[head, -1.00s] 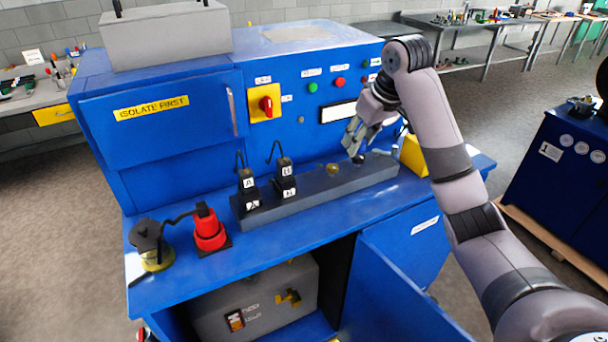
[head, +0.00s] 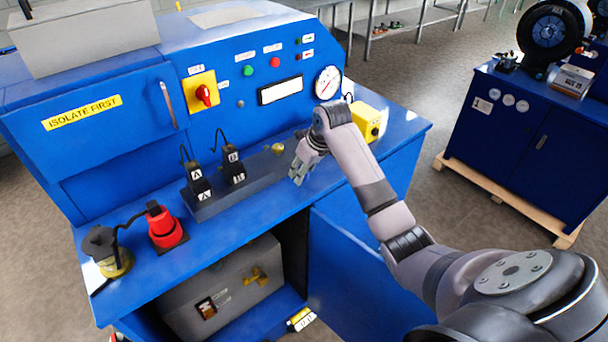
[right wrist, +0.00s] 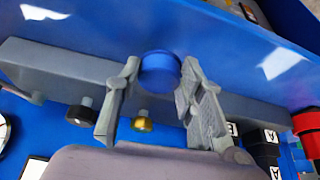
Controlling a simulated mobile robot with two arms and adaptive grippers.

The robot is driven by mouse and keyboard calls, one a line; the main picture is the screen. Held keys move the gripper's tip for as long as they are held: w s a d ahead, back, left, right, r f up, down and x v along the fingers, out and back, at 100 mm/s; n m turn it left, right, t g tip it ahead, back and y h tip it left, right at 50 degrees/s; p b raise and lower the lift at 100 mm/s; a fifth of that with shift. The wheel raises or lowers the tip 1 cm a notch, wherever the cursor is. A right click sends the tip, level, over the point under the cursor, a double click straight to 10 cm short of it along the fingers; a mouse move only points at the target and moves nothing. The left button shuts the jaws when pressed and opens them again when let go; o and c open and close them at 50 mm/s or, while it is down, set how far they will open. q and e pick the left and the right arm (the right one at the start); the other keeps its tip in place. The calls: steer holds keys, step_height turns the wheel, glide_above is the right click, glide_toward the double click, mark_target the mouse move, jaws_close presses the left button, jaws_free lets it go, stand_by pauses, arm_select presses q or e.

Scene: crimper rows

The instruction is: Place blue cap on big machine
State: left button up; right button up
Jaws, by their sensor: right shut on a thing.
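The big blue machine (head: 110,130) stands at the left and centre of the head view, with a panel and a bench ledge. A dark grey bar (head: 225,200) lies along the ledge and carries a brass knob (head: 278,148) and black blocks labelled A and B (head: 233,167). My right gripper (head: 298,175) is in front of the bar, near the brass knob. In the right wrist view its fingers (right wrist: 160,80) are shut on the round blue cap (right wrist: 160,70). The cap cannot be made out in the head view. My left gripper is not in view.
A red fitting (head: 166,230) and a yellowish jar (head: 110,255) stand at the ledge's left end. A yellow box (head: 369,122) stands at its right. The lower door (head: 360,270) hangs open. Another blue cabinet (head: 530,130) stands on a pallet at right.

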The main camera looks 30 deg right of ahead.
mark_target(305, 188)
step_height(305, 188, down, 3)
steer(key=shift+p, duration=0.3)
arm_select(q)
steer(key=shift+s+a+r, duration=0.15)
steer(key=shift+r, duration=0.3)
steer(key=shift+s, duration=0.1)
arm_select(e)
steer(key=shift+f, duration=0.25)
steer(key=shift+s+f, duration=0.25)
steer(key=shift+f, duration=0.1)
steer(key=o, duration=0.4)
steer(key=shift+a+f, duration=0.1)
steer(key=shift+f, duration=0.05)
steer(key=o, duration=0.3)
steer(key=shift+w+f, duration=0.1)
steer(key=shift+f, duration=0.05)
steer(key=shift+o, duration=0.2)
